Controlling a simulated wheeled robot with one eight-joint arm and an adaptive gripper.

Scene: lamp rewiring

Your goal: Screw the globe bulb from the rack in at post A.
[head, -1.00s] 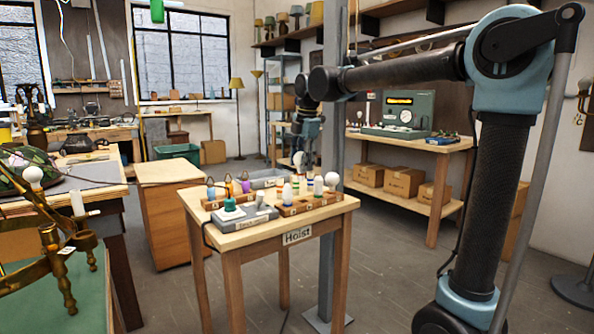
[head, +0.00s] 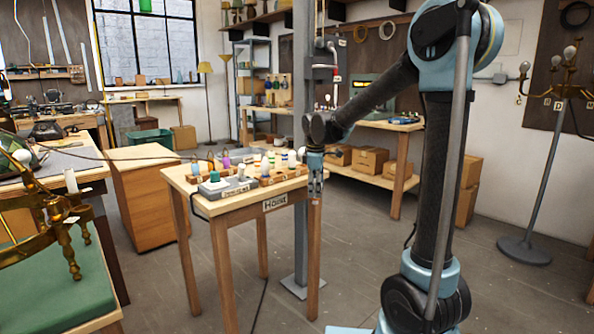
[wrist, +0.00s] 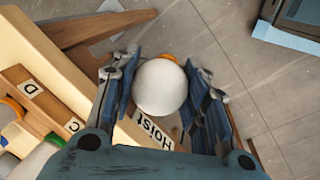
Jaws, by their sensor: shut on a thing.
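My gripper (wrist: 163,95) is shut on a round white globe bulb (wrist: 160,87), which sits between its blue fingers in the wrist view. An orange piece shows at the bulb's edge. In the head view my gripper (head: 315,186) hangs beside the right edge of the Hoist table (head: 238,203), and the bulb is too small to make out clearly. The wooden rack (head: 288,176) on that table holds several bulbs; in the wrist view the rack (wrist: 45,105) shows labels C and D. I cannot make out a label for post A.
A brass chandelier (head: 62,210) rests on a green-topped bench at the left. A floor stand (head: 545,150) with bulbs and small labels stands at the right. A steel column (head: 300,130) rises behind the Hoist table.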

